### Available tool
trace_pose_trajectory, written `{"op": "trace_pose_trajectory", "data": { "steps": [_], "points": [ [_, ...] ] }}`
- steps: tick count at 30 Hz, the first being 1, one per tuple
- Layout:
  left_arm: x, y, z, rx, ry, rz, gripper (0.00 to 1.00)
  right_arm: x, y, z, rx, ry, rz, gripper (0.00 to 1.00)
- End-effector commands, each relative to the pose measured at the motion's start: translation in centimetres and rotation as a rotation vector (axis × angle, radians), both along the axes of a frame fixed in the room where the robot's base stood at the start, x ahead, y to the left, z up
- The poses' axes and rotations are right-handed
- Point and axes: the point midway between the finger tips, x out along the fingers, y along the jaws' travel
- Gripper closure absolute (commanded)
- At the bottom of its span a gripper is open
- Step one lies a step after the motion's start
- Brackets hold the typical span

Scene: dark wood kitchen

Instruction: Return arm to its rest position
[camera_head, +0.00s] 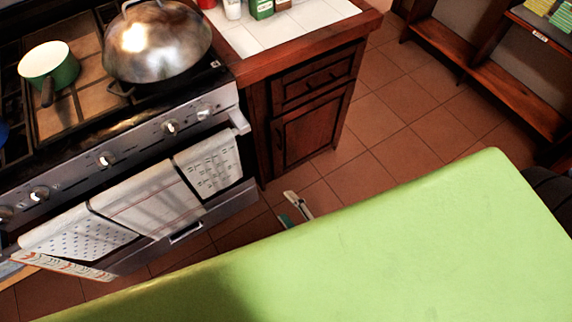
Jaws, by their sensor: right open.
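My right gripper (297,210) shows only in small part, as pale and teal pieces just past the far edge of a large green surface (400,250). It is over the tiled floor, between the green surface and the wooden cabinet. Its jaws are open and I see nothing held between them. The rest of my right arm is hidden or out of the picture. My left gripper is not in view.
A stove (140,160) with towels (145,205) on its front stands at the left. It bears a green pot (62,70) and a metal dome (157,45). A wooden cabinet (310,115) adjoins it. Shelves (510,85) stand at upper right. Bare floor (400,125) lies between.

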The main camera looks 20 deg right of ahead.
Motion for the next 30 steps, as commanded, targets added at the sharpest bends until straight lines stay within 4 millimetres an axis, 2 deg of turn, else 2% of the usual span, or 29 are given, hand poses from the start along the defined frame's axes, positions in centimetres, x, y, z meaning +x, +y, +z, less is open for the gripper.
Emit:
{"op": "trace_pose_trajectory", "data": {
  "steps": [8,11,14,17,18,20,21,24,27,30],
  "points": [
    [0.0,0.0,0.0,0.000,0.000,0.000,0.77,-0.1,0.0,-0.2,-0.009,0.003,0.005,0.51],
    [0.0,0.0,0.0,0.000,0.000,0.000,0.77,-0.6,-0.2,-2.3,-0.098,0.027,0.051,0.51],
    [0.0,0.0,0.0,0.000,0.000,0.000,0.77,-2.3,-0.6,-7.0,-0.305,0.088,0.173,0.51],
    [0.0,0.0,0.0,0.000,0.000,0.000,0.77,-5.5,-1.7,-13.4,-0.588,0.174,0.382,0.51],
    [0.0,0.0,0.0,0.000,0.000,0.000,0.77,-7.0,-2.4,-16.0,-0.704,0.210,0.483,0.51],
    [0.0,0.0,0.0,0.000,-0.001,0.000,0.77,-9.7,-3.4,-19.6,-0.865,0.262,0.650,0.51],
    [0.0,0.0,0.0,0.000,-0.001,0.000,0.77,-11.7,-4.2,-21.8,-0.963,0.295,0.769,0.51],
    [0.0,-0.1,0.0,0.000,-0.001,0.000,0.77,-16.7,-6.3,-26.2,-1.165,0.356,1.078,0.51],
    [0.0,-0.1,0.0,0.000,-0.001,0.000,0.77,-21.2,-8.1,-29.0,-1.289,0.388,1.359,0.51],
    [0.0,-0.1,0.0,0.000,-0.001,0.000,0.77,-24.5,-9.4,-30.4,-1.351,0.395,1.568,0.51]
  ]
}}
